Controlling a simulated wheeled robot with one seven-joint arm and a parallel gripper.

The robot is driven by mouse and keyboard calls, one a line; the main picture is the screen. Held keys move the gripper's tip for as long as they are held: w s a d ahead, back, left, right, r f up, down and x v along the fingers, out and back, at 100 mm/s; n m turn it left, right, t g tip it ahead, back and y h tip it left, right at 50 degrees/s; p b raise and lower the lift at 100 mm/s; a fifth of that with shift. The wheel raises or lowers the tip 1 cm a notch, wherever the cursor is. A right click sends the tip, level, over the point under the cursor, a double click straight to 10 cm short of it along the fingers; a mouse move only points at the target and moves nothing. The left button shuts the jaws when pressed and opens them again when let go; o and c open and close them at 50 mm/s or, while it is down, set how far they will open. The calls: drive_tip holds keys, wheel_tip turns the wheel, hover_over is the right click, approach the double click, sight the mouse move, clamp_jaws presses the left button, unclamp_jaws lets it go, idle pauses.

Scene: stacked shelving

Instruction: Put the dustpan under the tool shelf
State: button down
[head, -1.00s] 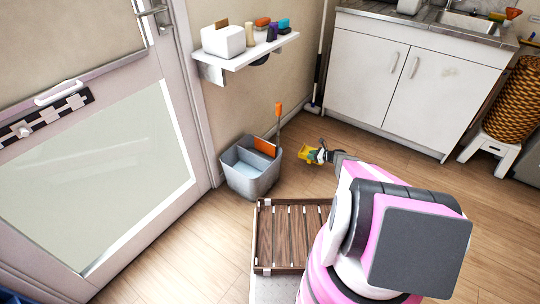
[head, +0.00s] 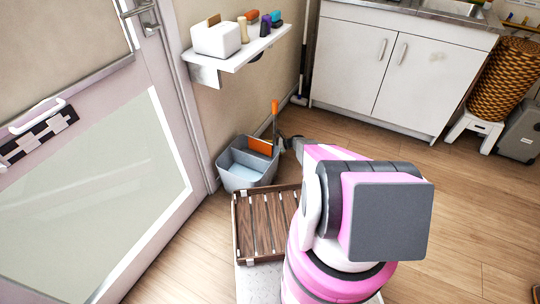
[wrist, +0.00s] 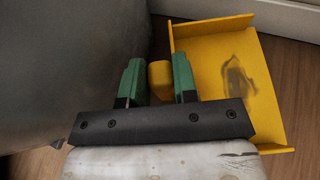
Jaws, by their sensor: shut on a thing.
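The yellow dustpan (wrist: 215,75) fills the right of the wrist view, with a dark smudge on its pan. My gripper (wrist: 158,80) has its green fingers on both sides of the dustpan's short yellow handle and is shut on it. In the head view my gripper (head: 291,144) is just right of the grey bucket; the dustpan is hidden there. The tool shelf (head: 225,62) is a white wall shelf at upper left, holding a white box and several small items. The bucket stands on the floor below it.
The grey bucket (head: 235,180) holds an orange piece; an orange-tipped handle (head: 275,108) rises beside it. A dark grey surface (wrist: 75,60) lies close to my fingers in the wrist view. A slatted wooden rack (head: 245,225) stands in front. White cabinets (head: 390,80) stand behind open floor.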

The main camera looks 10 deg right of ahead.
drive_tip(key=shift+f, duration=3.05)
drive_tip(key=c, duration=0.9)
unclamp_jaws()
drive_tip(key=shift+f, duration=0.15)
drive_tip(key=shift+r, duration=0.2)
drive_tip(key=v, duration=1.2)
drive_tip(key=shift+f, duration=0.1)
drive_tip(key=shift+d, duration=0.1)
